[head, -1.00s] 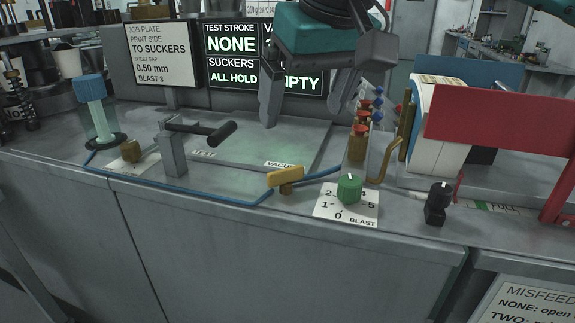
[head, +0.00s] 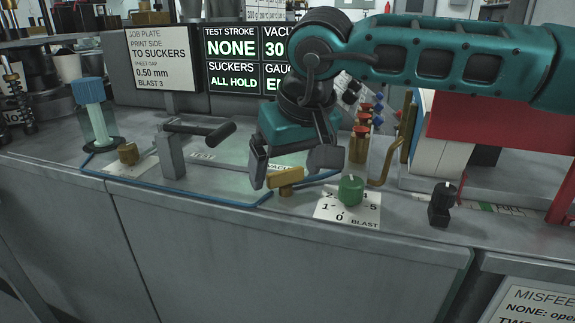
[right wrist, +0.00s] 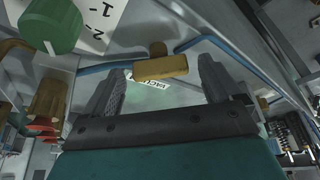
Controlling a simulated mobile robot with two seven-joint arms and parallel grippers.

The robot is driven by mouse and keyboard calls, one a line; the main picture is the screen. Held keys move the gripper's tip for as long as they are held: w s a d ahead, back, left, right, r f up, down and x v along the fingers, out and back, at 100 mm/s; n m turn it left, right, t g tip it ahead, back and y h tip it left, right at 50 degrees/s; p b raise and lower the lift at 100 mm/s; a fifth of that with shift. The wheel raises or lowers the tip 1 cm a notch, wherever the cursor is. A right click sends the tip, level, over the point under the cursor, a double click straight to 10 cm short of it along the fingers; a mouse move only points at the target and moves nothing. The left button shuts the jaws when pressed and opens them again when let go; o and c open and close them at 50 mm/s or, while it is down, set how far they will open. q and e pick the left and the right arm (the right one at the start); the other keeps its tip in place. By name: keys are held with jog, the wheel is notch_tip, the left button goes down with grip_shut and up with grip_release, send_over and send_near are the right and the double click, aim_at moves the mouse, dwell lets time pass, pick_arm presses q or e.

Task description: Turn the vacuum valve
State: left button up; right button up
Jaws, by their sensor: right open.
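The vacuum valve is a yellow-brass bar handle (head: 286,177) on a short stem, on the blue tube along the bench's front edge. In the right wrist view the handle (right wrist: 160,68) lies crosswise just beyond the fingertips, roughly centred between them. My right gripper (head: 292,172) is open and empty, with its fingers pointing down around the handle's position in the head view. In the wrist view its two fingers (right wrist: 160,80) stand apart and no contact with the handle shows. The label by the valve is partly covered. My left gripper is not in view.
A green blast knob (head: 351,189) on a numbered card stands close right of the valve. A black lever (head: 205,131) on a grey post is to the left. Brass fittings (head: 360,146) with red caps and a black switch (head: 441,204) stand to the right.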

jog(key=c, duration=1.1)
jog(key=shift+o, duration=0.2)
jog(key=shift+m, duration=0.3)
jog(key=m+h, duration=0.1)
jog(key=m, duration=0.2)
jog(key=shift+a+h, duration=0.15)
jog(key=shift+h, duration=0.15)
jog(key=shift+a+m+h, duration=0.1)
jog(key=shift+m+h, duration=0.8)
jog(key=shift+m, duration=1.8)
jog(key=o, duration=1.1)
jog(key=shift+c, duration=0.2)
